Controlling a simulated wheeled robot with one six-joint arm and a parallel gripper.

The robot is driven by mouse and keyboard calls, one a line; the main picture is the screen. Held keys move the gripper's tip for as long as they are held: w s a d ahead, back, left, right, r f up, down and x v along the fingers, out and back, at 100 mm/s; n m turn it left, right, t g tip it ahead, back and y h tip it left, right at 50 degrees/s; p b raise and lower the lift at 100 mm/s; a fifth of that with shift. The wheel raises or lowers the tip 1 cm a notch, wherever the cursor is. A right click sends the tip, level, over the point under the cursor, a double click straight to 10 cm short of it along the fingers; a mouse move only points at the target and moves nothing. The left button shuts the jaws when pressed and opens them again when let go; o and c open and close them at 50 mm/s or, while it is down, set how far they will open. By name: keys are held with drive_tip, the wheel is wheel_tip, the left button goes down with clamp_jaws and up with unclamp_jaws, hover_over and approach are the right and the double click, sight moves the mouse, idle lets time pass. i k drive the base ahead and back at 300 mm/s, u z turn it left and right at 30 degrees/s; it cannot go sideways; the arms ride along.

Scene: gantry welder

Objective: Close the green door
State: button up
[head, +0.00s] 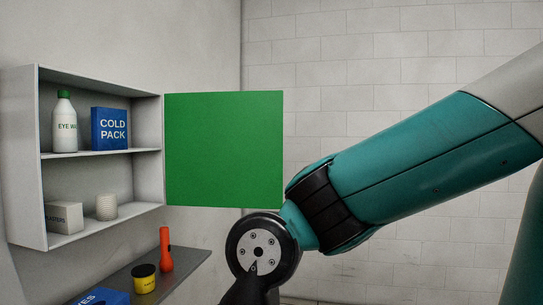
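The green door (223,148) stands open at the right side of a white wall cabinet (48,160). It is a flat, square panel joined to the cabinet's right edge, and I see no handle on it. The cabinet's two shelves are exposed. My teal arm comes in from the right, and its dark wrist joint is just below the door's lower right corner in the picture. The arm overlaps that corner, and I cannot tell whether they touch. My gripper is below the picture's lower edge, so its fingers do not show.
The cabinet holds an eye wash bottle (65,123), a blue cold pack (109,129), a plasters box (64,217) and a white roll (107,206). Below, a grey shelf (185,267) carries a red-orange torch (165,250), a yellow-and-black tub (145,279) and a blue box (103,297).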

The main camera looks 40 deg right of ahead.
sight(223, 149)
drive_tip(key=z, duration=1.5)
drive_tip(key=i, duration=4.35)
drive_tip(key=u, duration=4.1)
drive_tip(key=k, duration=0.45)
drive_tip(key=u, duration=0.05)
